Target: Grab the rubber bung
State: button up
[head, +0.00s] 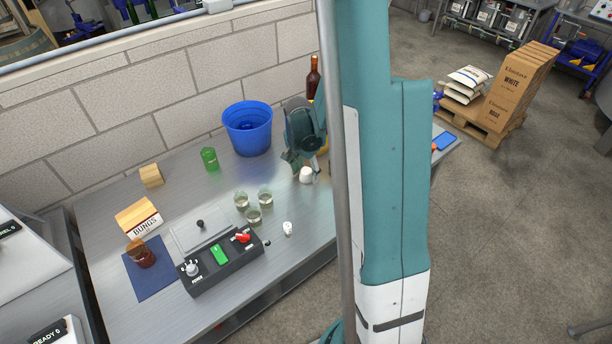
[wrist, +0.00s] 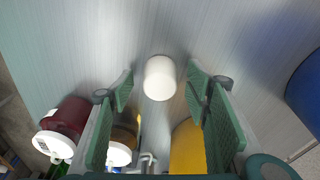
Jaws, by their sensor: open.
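A white, rounded cylinder, which looks like the rubber bung (head: 306,175), sits on the metal bench just below my gripper (head: 301,161) in the head view. In the wrist view the bung (wrist: 160,78) lies near the middle, between and slightly beyond the fingertips of my gripper (wrist: 161,84). The green fingers are spread open, with a visible gap on each side of the bung. No contact shows. The bung is plain and shows no markings.
A blue bucket (head: 247,129) stands left of my gripper, and a brown bottle (head: 312,78) behind it. A wooden block labelled BUNGS (head: 139,216) is at left.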

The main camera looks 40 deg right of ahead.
aim_at(306, 170)
jog(key=c, duration=1)
jog(key=shift+r, duration=0.15)
jog(key=shift+r+p, duration=0.6)
jog(key=shift+r, duration=4.25)
